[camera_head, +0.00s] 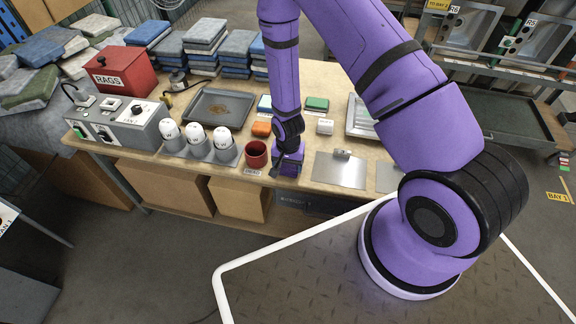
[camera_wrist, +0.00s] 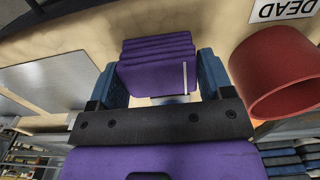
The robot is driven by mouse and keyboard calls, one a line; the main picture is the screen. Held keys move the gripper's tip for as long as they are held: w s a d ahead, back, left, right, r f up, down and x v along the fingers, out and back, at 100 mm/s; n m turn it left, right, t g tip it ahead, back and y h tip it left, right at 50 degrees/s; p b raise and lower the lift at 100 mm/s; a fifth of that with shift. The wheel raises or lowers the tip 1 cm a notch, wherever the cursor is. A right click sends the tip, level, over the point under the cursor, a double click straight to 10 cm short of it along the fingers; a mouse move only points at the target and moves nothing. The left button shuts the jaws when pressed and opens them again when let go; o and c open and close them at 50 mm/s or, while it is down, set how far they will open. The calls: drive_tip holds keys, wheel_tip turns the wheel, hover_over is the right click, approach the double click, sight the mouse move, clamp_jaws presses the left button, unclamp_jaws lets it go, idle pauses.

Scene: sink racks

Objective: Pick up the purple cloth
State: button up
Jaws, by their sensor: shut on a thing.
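The purple cloth (camera_wrist: 157,62) is a folded stack of layers with a white strip near its right side, between the two blue-grey fingers of my gripper (camera_wrist: 161,82) in the wrist view. The fingers are shut on it, one on each side. In the head view my gripper (camera_head: 288,166) is low at the front edge of the workbench, just right of the red cup. There I cannot tell the cloth from the purple gripper body. Whether the cloth still touches the bench is unclear.
The red cup (camera_head: 256,154) stands close beside my gripper; it also shows in the wrist view (camera_wrist: 275,75), near a "DEAD" label (camera_wrist: 284,10). An orange item (camera_head: 261,129) lies behind. A metal plate (camera_head: 340,170) lies to the right. White-topped holders (camera_head: 196,137) stand left.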

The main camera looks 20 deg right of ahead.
drive_tip(key=shift+r, duration=5)
